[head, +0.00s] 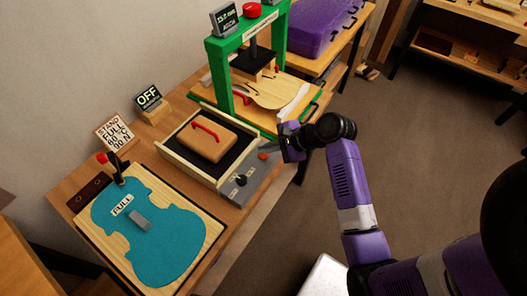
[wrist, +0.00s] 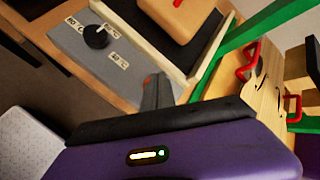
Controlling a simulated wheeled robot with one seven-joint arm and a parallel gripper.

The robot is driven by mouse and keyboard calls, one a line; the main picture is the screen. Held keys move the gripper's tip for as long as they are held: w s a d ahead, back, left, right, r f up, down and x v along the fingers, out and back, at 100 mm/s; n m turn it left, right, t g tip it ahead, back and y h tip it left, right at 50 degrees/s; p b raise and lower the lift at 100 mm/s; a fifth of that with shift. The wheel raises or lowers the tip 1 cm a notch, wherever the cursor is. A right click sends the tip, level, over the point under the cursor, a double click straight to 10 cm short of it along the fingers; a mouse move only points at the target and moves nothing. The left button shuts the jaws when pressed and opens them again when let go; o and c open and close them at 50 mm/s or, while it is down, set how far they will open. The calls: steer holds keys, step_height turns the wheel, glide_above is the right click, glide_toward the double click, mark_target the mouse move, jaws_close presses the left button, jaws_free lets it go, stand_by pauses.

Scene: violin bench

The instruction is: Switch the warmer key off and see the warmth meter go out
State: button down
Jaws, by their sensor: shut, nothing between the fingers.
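The warmer key looks to be the black round knob (head: 240,180) on the grey panel (head: 262,179) at the front of the padded tray. My gripper (head: 272,147) is shut and empty over the panel's right end, close to a small red part (head: 263,156) and apart from the black knob. The wrist view shows its fingertips (wrist: 154,94) near that end.
A brown block with a red handle (head: 207,138) lies in the tray. A green press frame (head: 218,80) stands behind my gripper, over a violin plate (head: 272,94). A blue violin shape marked FULL (head: 148,232) lies at the left.

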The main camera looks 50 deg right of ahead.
step_height(320, 180, up, 4)
steer(key=p, duration=0.5)
steer(key=shift+r+p, duration=0.45)
steer(key=shift+r, duration=0.5)
